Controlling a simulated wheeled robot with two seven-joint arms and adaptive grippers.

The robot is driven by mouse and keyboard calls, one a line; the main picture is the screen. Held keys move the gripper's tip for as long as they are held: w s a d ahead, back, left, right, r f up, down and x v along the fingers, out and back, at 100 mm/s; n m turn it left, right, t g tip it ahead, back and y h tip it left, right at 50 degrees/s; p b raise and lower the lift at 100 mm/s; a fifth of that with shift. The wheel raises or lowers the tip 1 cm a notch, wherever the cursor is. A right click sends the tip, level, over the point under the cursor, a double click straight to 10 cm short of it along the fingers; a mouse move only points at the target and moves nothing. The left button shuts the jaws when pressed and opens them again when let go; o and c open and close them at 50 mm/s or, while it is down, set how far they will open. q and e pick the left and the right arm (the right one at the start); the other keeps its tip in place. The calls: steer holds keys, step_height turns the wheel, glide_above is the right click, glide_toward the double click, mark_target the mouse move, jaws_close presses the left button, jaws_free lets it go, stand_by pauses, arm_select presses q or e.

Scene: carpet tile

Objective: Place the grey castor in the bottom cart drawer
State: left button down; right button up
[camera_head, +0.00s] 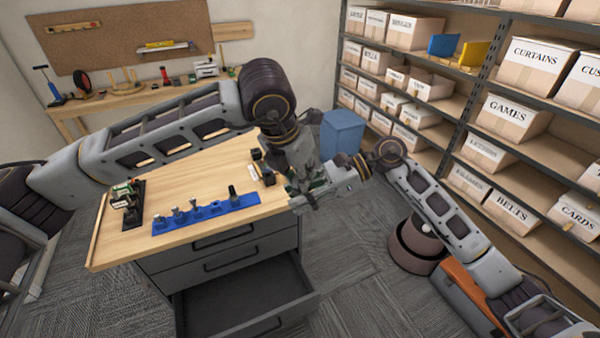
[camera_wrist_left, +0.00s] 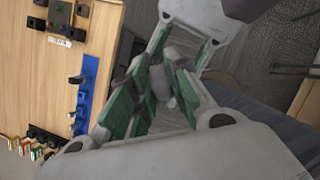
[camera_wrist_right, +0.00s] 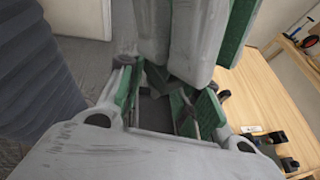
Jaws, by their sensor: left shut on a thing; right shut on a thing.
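My left gripper (camera_head: 303,186) and my right gripper (camera_head: 322,184) meet just off the right edge of the cart top, their fingers interleaved. Both are shut on one small grey thing, apparently the grey castor, mostly hidden by the fingers. A grey part of this castor (camera_wrist_left: 163,88) shows between the green pads in the left wrist view. In the right wrist view a dark bit between the fingers is too hidden to tell. The bottom cart drawer (camera_head: 245,302) is pulled open below and to the left of the grippers, and its visible floor looks empty.
On the wooden cart top (camera_head: 190,180) stand a blue rack (camera_head: 205,218) with several small castor-like parts and a black rack (camera_head: 133,212). The upper drawers (camera_head: 225,240) are shut. A blue bin (camera_head: 342,132) and box shelves are behind. Grey carpet (camera_head: 365,300) lies right of the drawer.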

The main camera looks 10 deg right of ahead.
steer(key=o, duration=1.1)
steer(key=shift+o, duration=0.2)
steer(key=shift+d, duration=0.1)
steer(key=s+v, duration=0.1)
steer(key=v, duration=1.1)
steer(key=shift+w, duration=0.45)
steer(key=shift+f, duration=0.1)
